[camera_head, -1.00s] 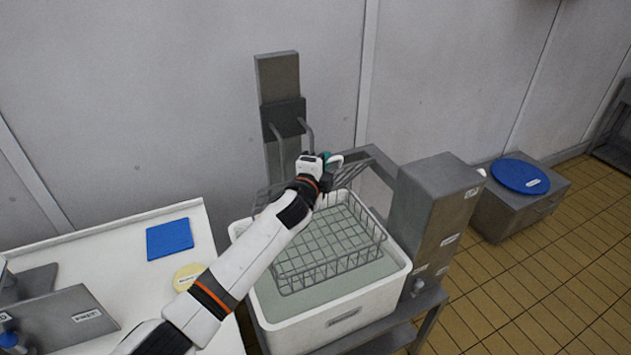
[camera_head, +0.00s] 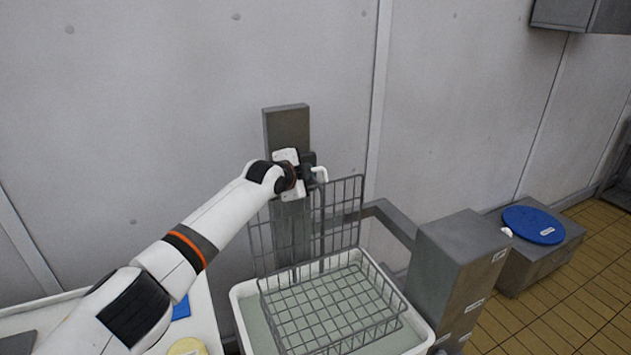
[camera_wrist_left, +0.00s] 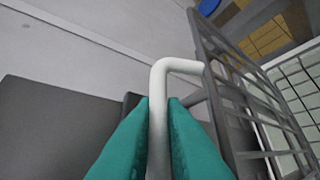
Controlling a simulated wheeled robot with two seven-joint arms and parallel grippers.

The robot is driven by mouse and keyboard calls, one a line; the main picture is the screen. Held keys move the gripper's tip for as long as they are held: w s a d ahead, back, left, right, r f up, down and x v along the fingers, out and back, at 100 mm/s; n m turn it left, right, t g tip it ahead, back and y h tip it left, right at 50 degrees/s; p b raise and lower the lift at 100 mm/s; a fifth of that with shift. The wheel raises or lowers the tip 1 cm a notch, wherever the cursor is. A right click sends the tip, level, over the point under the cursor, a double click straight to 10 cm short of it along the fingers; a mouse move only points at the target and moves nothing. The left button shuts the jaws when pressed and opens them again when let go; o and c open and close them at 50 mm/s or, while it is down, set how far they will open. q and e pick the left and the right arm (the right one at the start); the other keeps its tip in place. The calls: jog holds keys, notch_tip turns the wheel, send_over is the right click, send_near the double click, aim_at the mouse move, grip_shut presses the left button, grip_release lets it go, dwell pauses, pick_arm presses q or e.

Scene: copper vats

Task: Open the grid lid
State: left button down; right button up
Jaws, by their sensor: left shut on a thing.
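The grid lid (camera_head: 348,207) stands close to upright at the back of the wire basket (camera_head: 385,312), which sits in a white vat (camera_head: 243,291). My left gripper (camera_head: 312,172) is at the top edge of the lid, in front of the grey wall post. In the left wrist view, its teal fingers (camera_wrist_left: 159,103) are shut on a white bent handle (camera_wrist_left: 183,65) joined to the lid's grey bars (camera_wrist_left: 232,105). The basket's top is uncovered and its grid floor shows. My right gripper is in neither view.
A grey post (camera_head: 287,128) stands against the wall directly behind the lid. A grey metal box (camera_head: 458,262) stands right of the vat, and a blue round lid (camera_head: 533,224) lies on a cabinet farther right. A white table (camera_head: 205,318) is at the left.

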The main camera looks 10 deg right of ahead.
pick_arm(q)
jog(key=shift+w+a+f, duration=0.2)
jog(key=shift+w, duration=0.4)
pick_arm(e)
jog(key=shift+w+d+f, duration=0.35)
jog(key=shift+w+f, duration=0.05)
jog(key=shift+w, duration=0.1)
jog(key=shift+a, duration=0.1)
pick_arm(q)
jog(key=c, duration=1.8)
grip_release()
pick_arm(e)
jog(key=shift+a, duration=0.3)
pick_arm(q)
jog(key=shift+o, duration=0.2)
